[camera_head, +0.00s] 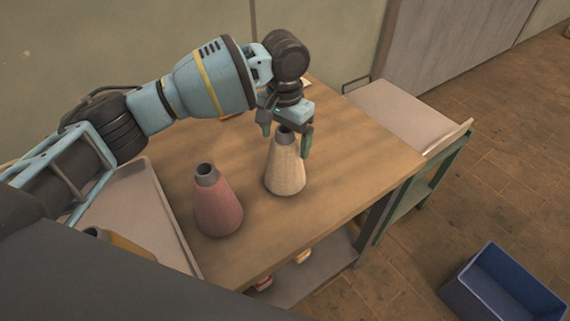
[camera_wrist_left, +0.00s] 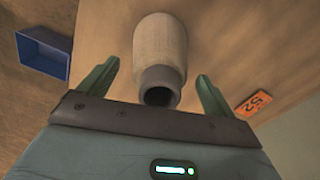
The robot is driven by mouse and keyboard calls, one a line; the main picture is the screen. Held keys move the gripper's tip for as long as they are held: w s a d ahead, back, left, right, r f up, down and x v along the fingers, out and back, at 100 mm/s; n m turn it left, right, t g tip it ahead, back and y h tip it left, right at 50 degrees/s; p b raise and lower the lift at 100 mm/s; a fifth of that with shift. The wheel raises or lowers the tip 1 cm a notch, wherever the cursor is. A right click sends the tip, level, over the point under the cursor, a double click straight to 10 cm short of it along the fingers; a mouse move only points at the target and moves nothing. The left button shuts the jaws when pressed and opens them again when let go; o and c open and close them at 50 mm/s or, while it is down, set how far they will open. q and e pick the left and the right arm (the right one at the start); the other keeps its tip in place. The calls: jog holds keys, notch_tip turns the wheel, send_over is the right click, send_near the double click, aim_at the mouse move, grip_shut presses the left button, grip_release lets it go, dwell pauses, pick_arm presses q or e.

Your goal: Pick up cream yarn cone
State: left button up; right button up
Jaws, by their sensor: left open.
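The cream yarn cone (camera_head: 285,172) stands upright on the wooden table, with its grey tube tip at the top. My left gripper (camera_head: 286,145) is open at the top of this cone, with one finger on each side of the tip in the head view. In the left wrist view the cream cone (camera_wrist_left: 160,50) lies between and beyond the two open fingers (camera_wrist_left: 157,88). Its hollow tip points toward the gripper, and gaps show on both sides. My right gripper is not in view.
A pink yarn cone (camera_head: 218,206) stands left of the cream one on the table (camera_head: 345,170). A grey tray (camera_head: 150,205) is at the left. A side cart (camera_head: 405,112) stands at the right, and a blue bin (camera_head: 500,285) is on the floor. An orange number tag (camera_wrist_left: 254,103) lies on the table.

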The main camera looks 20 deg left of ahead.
pick_arm(q)
jog(key=shift+f, duration=0.35)
jog(key=shift+c, duration=0.2)
jog(key=shift+r, duration=0.1)
jog(key=c, duration=1.7)
